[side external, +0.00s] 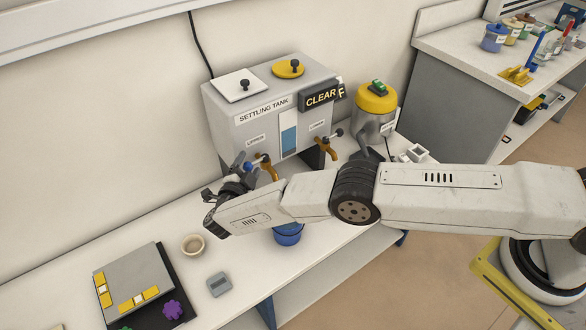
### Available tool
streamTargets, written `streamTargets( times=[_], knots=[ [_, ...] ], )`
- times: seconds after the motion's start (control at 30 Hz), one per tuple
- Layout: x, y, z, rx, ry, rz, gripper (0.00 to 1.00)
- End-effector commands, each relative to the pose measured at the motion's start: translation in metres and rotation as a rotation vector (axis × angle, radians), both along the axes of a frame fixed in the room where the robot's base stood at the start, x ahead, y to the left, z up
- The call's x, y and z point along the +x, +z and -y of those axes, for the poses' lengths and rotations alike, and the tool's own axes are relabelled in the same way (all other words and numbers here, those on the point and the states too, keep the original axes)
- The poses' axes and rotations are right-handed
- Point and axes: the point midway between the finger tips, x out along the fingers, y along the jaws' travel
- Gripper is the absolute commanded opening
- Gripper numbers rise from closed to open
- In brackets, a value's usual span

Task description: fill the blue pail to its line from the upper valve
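The grey settling tank (222,118) stands on the bench against the wall, with UPPER and LOWER labels and a blue level window. My gripper (239,168) is close beside the upper valve's handle. Its fingers are dark and small; I cannot tell whether they touch the handle or are open.
A sign on the tank reads CLEAR. A yellow-lidded canister (376,103) stands right of the tank. A small beige bowl (192,246), a grey device (219,284) and a dark tray (172,264) with a grey plate lie front left. The bench's front edge is near the pail.

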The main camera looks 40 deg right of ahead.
Motion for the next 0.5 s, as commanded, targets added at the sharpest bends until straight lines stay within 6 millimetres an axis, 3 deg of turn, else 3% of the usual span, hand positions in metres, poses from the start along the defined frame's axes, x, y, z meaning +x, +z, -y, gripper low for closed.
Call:
streamTargets(
  times=[0.27, 0.5],
  knots=[
    [-0.002, 0.0, -0.002, 0.0, 0.0, 0.0, 0.75],
    [-0.015, 0.0, -0.018, 0.0, 0.001, 0.0, 0.75]
  ],
)
